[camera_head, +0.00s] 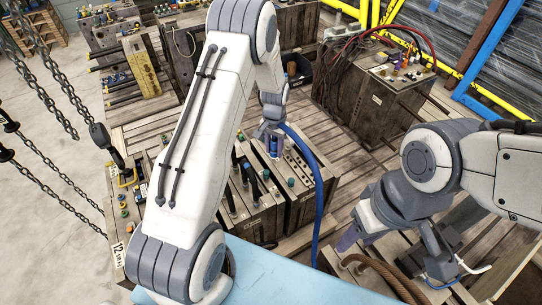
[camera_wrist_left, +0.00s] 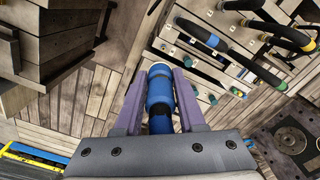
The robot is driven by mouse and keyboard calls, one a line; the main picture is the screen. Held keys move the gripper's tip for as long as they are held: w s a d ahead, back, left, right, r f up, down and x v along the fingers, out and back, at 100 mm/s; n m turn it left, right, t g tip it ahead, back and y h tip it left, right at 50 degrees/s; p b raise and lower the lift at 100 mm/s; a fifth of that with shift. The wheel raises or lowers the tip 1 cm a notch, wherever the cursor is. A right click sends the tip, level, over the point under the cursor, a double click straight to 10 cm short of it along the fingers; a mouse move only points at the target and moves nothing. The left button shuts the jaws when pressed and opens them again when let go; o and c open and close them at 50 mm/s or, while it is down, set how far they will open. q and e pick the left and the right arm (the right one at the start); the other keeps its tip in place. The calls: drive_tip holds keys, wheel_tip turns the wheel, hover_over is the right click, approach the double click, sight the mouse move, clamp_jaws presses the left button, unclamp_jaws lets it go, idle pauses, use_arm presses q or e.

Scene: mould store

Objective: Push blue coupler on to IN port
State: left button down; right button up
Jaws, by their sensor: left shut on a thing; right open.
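My left gripper (camera_head: 273,140) is shut on the blue coupler (camera_head: 274,147), just above the top of a mould block (camera_head: 308,200). In the left wrist view the blue coupler (camera_wrist_left: 160,88) sits between the two purple fingers of the left gripper (camera_wrist_left: 160,76). A blue hose (camera_head: 318,190) runs from near the gripper down past the block's right side. Small ports and white labels show on the mould top (camera_wrist_left: 205,62) in the wrist view. I cannot read which is IN, nor tell whether the coupler touches a port. My right gripper (camera_head: 358,238) is open, low at the right.
Black hoses with coloured bands (camera_wrist_left: 197,34) arch over the mould beside the coupler. A brown rope (camera_head: 385,268) lies near my right gripper. Another mould with red hoses (camera_head: 375,85) stands at the back right. Chains (camera_head: 45,65) hang at the left. Bare pallet planks (camera_head: 335,150) lie between the moulds.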

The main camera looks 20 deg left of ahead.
use_arm(q)
hover_over(277, 193)
drive_tip(key=f+b, duration=2.4)
drive_tip(key=f, duration=0.8)
drive_tip(key=shift+w, duration=0.2)
drive_tip(key=shift+f+b, duration=1.3)
drive_tip(key=shift+f, duration=0.1)
idle(2.9)
